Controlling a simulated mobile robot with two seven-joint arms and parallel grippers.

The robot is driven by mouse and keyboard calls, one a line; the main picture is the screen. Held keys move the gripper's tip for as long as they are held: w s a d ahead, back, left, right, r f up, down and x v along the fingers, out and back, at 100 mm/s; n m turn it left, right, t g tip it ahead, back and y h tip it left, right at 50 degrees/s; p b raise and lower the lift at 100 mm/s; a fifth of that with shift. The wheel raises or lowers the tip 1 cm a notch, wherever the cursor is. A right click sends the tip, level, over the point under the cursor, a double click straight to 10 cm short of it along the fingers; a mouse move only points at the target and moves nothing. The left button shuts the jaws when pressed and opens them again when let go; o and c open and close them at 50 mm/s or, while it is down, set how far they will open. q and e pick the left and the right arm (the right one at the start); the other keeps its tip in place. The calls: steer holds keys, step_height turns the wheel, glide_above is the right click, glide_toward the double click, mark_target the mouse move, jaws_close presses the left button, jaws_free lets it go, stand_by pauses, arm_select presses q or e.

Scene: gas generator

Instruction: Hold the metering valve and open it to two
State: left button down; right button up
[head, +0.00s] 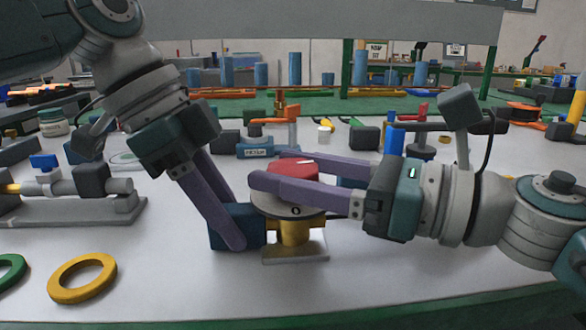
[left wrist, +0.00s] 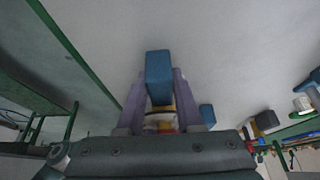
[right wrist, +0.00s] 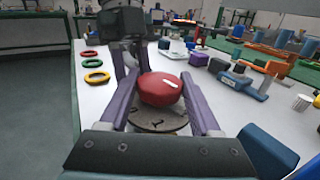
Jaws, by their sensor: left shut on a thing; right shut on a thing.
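The metering valve has a red knob (head: 293,170) with a white mark, a grey dial (head: 285,207) with a "0" at its front, a brass body (head: 295,233), a pale base plate (head: 296,254) and a blue block (head: 240,238) on its left side. It stands upright on the table. My left gripper (head: 234,215) is shut on the blue block, which also shows between its fingers in the left wrist view (left wrist: 160,72). My right gripper (head: 275,172) is shut on the red knob, with a finger on either side. In the right wrist view the knob (right wrist: 160,88) hides part of the dial.
A yellow ring (head: 82,279) and a green ring (head: 12,270) lie at the front left. A grey fixture (head: 80,208) stands on the left. A blue meter block (head: 256,152) and several other fittings lie behind the valve. The table's front right is clear.

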mark_target(293, 165)
steer(key=shift+c, duration=0.5)
steer(key=shift+n+g+y, duration=1)
steer(key=shift+n+g, duration=0.6)
steer(key=shift+g, duration=0.7)
steer(key=o, duration=1.4)
step_height(293, 165, up, 10)
